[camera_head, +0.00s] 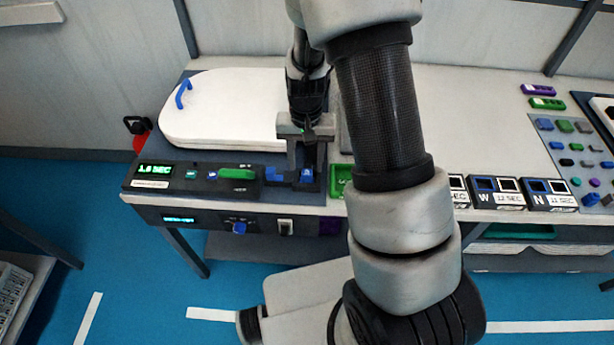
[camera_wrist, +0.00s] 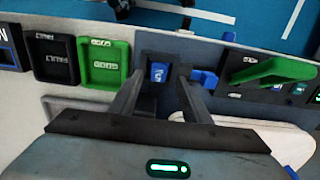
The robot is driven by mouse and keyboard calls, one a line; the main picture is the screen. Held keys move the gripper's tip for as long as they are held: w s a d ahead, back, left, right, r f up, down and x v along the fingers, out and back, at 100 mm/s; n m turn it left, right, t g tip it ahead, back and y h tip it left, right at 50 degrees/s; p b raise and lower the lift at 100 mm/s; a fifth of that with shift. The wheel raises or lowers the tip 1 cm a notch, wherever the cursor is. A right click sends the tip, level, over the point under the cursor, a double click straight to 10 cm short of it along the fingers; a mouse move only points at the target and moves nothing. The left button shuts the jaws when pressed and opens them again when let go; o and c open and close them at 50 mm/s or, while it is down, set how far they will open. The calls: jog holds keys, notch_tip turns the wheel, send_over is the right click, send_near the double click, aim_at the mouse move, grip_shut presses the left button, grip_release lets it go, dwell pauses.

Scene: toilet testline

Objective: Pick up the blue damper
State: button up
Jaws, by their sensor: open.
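My gripper (camera_head: 306,162) is open and points down over the right end of the black control panel on the workbench. In the wrist view my gripper (camera_wrist: 161,82) has a finger on each side of a small blue piece (camera_wrist: 158,72) with white marking, seated in a dark holder. This blue piece also shows in the head view (camera_head: 307,175). I cannot tell whether the fingers touch it. A second blue piece (camera_head: 275,174) sits just left of it, outside the fingers. Which of the two is the damper is not marked clearly.
A green handle (camera_head: 237,173) lies on the panel to the left. A white toilet lid (camera_head: 225,110) with a blue handle (camera_head: 183,94) lies behind. Green tray (camera_head: 341,180) and labelled black holders (camera_head: 494,192) stand to the right. Small coloured parts fill a grey board (camera_head: 571,150) at far right.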

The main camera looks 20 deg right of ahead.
aim_at(307, 172)
notch_tip(307, 172, down, 4)
jog(key=shift+d+r, duration=0.15)
jog(key=shift+r, duration=0.1)
grip_shut()
